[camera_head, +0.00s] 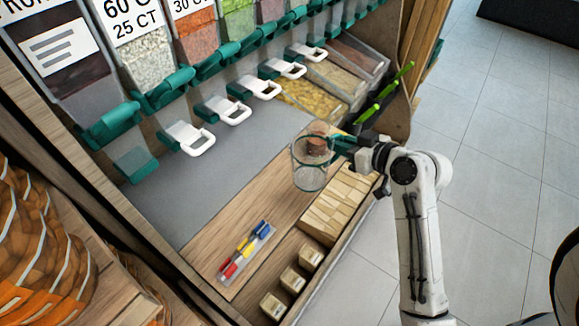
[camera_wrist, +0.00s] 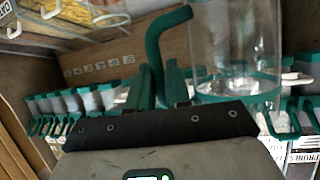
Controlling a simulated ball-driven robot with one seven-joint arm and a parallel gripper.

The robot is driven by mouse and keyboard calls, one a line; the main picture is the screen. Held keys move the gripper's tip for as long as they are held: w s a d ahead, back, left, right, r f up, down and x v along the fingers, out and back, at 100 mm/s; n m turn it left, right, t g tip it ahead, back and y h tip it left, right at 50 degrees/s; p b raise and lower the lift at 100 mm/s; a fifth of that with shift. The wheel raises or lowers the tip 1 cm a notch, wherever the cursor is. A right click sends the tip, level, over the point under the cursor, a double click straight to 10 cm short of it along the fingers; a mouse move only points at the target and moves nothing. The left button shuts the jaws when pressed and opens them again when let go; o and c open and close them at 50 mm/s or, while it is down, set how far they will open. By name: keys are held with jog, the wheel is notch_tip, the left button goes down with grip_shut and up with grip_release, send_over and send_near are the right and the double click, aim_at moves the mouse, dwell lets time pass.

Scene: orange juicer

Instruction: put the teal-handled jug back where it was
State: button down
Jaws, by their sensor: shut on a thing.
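The clear jug (camera_head: 308,178) with teal rim and teal handle is in the head view, over the right part of the wooden counter. My gripper (camera_head: 345,145) is to its right, shut on the teal handle. In the wrist view the clear jug (camera_wrist: 235,45) is at upper right, and its teal handle (camera_wrist: 155,45) runs down to the teal-coloured fingers of my gripper (camera_wrist: 160,88). A brown patch shows in or through the jug; I cannot tell which. Whether its base touches the counter is unclear.
Dispensers with white handles (camera_head: 265,88) line the back. A wooden box of packets (camera_head: 340,200) is just below the jug. A tray of coloured markers (camera_head: 245,250) and small boxes (camera_head: 293,278) stand nearer. The grey counter mat (camera_head: 225,160) is clear.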

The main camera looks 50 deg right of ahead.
jog(key=shift+w+d+f+p, duration=0.15)
jog(key=shift+w+d+f, duration=0.1)
jog(key=shift+w+f, duration=1.7)
jog(key=shift+w+d+f+p, duration=0.15)
jog(key=shift+w+d+f, duration=0.15)
jog(key=shift+w+f, duration=1.65)
jog(key=shift+w+d+f+p, duration=0.15)
jog(key=shift+w+d+f, duration=0.1)
jog(key=shift+w+f, duration=1.65)
jog(key=shift+s+f, duration=0.1)
jog(key=shift+f, duration=0.05)
jog(key=shift+f, duration=0.1)
jog(key=c, duration=1.1)
grip_release()
jog(key=shift+o, duration=0.2)
